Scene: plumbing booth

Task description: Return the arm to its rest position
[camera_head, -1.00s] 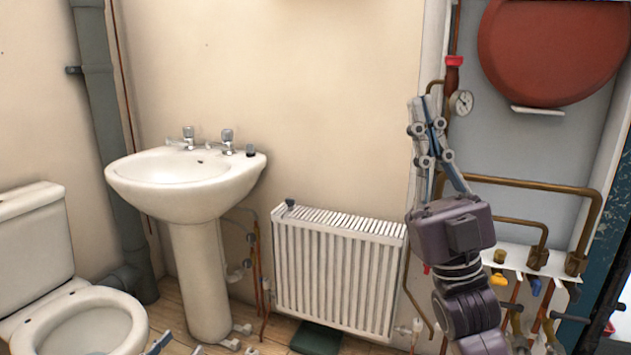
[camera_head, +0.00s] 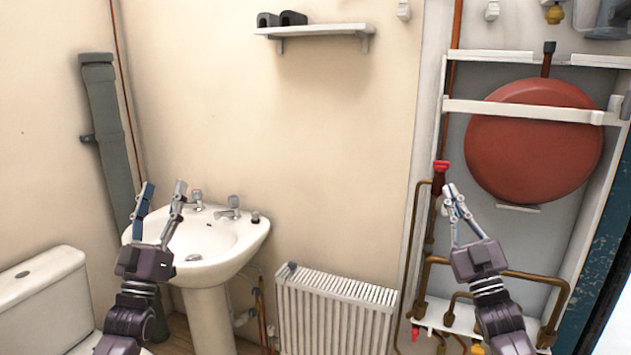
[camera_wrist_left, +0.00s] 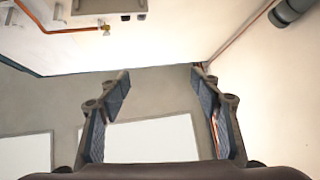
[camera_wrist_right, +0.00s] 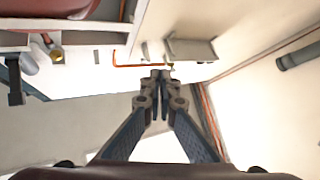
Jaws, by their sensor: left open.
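My left gripper (camera_head: 160,208) is raised in front of the sink's left side in the head view. Its fingers point up and stand apart, with nothing between them; the left wrist view shows the same open jaws (camera_wrist_left: 160,100). My right gripper (camera_head: 450,195) is raised in front of the pipe panel, just below the red valve handle. Its fingertips are together in the right wrist view (camera_wrist_right: 160,80), and I see nothing held between them.
The white sink (camera_head: 215,255) is behind my left gripper, the toilet (camera_head: 45,300) at lower left. A radiator (camera_head: 335,312) stands between the arms. A red vessel (camera_head: 535,140) and copper pipes (camera_head: 540,277) are on the right. A shelf (camera_head: 315,30) is high on the wall.

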